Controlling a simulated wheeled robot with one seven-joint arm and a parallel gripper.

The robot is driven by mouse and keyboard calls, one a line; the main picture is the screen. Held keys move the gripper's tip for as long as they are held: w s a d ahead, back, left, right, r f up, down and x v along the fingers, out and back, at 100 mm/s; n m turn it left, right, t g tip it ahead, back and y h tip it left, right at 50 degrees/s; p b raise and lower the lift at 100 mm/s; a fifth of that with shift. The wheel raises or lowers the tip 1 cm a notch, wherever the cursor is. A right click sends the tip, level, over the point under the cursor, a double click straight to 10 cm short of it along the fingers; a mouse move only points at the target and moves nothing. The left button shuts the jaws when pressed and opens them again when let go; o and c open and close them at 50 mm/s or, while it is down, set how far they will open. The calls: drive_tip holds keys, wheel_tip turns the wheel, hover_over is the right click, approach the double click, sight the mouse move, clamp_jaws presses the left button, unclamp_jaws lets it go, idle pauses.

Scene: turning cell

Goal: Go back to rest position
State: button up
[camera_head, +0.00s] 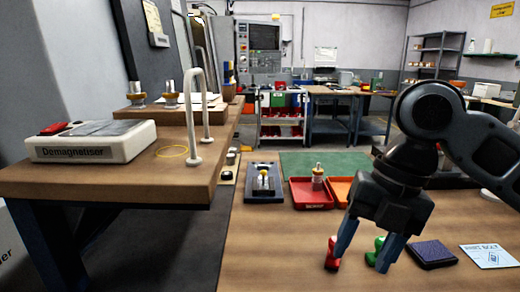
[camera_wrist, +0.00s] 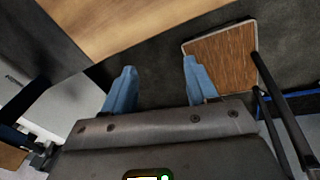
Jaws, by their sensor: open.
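My gripper (camera_head: 361,260) hangs from my arm at the right of the head view, fingers pointing down. Its two blue fingers are apart. In the wrist view my gripper (camera_wrist: 158,70) is open with nothing between the fingers, only dark floor beyond. In the head view a red item (camera_head: 332,256) and a green item (camera_head: 376,250) show right by the fingertips. I cannot tell whether they touch the fingers, but the wrist view shows nothing held.
The wooden bench (camera_head: 270,245) carries a red tray (camera_head: 311,203), an orange tray (camera_head: 340,184), a dark pad (camera_head: 432,253) and a leaflet (camera_head: 490,256). A demagnetiser (camera_head: 92,142) stands on the left table. A wooden seat (camera_wrist: 222,55) shows in the wrist view.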

drive_tip(key=a+m+t+y, duration=0.7)
drive_tip(key=a+m+y, duration=0.4)
drive_tip(key=a, duration=0.7)
drive_tip(key=s+d+f+m+t+h, duration=0.95)
drive_tip(key=s+d+f+m, duration=0.4)
drive_tip(key=m, duration=0.65)
drive_tip(key=s+d+h, duration=0.1)
drive_tip(key=s+d, duration=0.2)
drive_tip(key=s, duration=0.4)
drive_tip(key=s+d+m+g+h, duration=0.1)
drive_tip(key=s+d, duration=0.3)
drive_tip(key=s, duration=0.3)
drive_tip(key=s+d+h, duration=0.2)
drive_tip(key=s+d, duration=0.1)
drive_tip(key=s, duration=0.4)
drive_tip(key=shift+s+d+m, duration=0.2)
drive_tip(key=shift+s+m, duration=0.05)
drive_tip(key=shift+m, duration=0.15)
